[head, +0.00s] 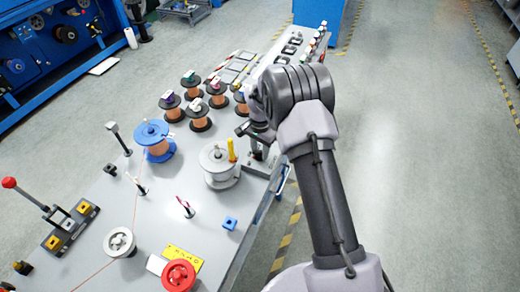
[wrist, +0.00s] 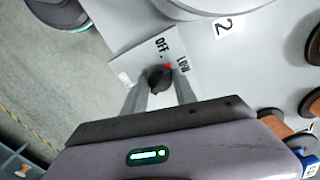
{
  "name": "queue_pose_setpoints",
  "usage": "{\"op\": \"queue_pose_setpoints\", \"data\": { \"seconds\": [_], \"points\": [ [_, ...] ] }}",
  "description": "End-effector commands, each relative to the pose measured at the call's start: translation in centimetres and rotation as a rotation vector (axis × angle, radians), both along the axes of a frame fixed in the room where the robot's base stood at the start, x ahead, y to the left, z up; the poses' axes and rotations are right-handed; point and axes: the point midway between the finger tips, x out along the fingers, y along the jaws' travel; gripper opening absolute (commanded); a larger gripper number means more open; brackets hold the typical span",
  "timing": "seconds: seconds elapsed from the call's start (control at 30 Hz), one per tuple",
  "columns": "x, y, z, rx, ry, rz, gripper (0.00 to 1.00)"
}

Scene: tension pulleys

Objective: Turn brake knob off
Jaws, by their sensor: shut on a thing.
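The brake knob (wrist: 157,78) is a small dark knob on a light grey plate (wrist: 128,62) in the wrist view. The plate carries the word OFF and a second label to its right that I cannot read surely. A small red mark lies beside the knob, near the second label. My gripper (wrist: 160,88) has its two grey fingers on either side of the knob and is shut on it. In the head view my arm reaches down to the table's right edge, and the knob is hidden there behind my gripper (head: 262,150).
Close to my gripper stand a grey spool (head: 219,166) with a yellow piece on it and several copper wire spools (head: 196,115). A blue spool (head: 154,141) stands farther left. A row of knobs lies along the far table edge. The floor right of the table is clear.

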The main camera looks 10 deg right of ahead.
Motion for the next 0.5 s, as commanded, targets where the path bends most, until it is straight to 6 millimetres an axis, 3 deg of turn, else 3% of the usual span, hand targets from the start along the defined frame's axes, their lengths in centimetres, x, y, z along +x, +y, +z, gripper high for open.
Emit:
{"op": "queue_pose_setpoints", "data": {
  "seconds": [0.5],
  "points": [
    [-0.07, 0.06, 0.04, 0.002, 0.001, 0.437, 0.00]
  ]
}}
